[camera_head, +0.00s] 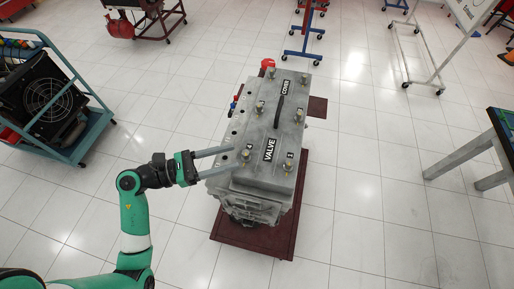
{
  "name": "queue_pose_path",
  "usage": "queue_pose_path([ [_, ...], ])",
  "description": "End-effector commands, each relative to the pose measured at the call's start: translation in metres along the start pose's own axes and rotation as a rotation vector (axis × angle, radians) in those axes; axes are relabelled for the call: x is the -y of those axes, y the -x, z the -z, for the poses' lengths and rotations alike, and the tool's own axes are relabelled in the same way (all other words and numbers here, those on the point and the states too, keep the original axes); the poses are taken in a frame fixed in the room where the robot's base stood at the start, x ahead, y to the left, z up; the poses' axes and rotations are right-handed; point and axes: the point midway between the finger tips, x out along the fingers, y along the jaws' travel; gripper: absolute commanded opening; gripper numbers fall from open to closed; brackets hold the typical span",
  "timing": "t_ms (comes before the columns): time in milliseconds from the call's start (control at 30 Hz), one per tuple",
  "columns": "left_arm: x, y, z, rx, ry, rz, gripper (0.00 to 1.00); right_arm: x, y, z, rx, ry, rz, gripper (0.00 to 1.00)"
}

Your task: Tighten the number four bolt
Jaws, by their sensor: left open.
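The engine (262,140) stands in the middle, with a grey valve cover on top lettered "VALVE" and "COVER". The number four bolt (246,155) is a small brass-coloured bolt at the cover's near left, by a "4" mark. My left gripper (236,157) reaches in from the left. Its two long grey fingers are spread apart and point right at this bolt, with the tips close to its left side. I cannot tell whether they touch it. The gap between the fingers looks empty. My right gripper is not in view.
Another bolt (288,166) sits at the cover's near right, with several more farther back. The engine rests on a dark red base (283,240). A teal cart (62,125) with a fan stands left, and a table (468,150) stands right. Tiled floor around the engine is clear.

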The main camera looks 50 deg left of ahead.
Motion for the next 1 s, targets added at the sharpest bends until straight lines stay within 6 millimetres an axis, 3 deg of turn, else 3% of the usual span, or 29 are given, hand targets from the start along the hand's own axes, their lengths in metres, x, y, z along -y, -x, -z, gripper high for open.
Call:
queue_pose_path([
  [100,0.002,-0.029,-0.001,0.0,0.0,0.008,0.54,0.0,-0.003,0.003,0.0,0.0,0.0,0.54],
  [300,0.001,-0.068,-0.001,0.0,0.0,0.005,0.54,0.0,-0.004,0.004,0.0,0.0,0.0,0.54],
  [467,0.0,-0.082,-0.001,0.001,0.0,0.001,0.54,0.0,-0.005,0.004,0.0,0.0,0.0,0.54],
  [700,0.0,-0.084,-0.001,0.001,0.0,0.0,0.54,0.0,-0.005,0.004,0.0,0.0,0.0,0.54],
  [767,0.0,-0.084,-0.001,0.001,0.0,0.0,0.47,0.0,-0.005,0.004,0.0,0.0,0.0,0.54],
  [1000,0.0,-0.083,-0.001,0.001,0.0,0.0,0.03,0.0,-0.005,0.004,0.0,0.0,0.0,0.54],
])
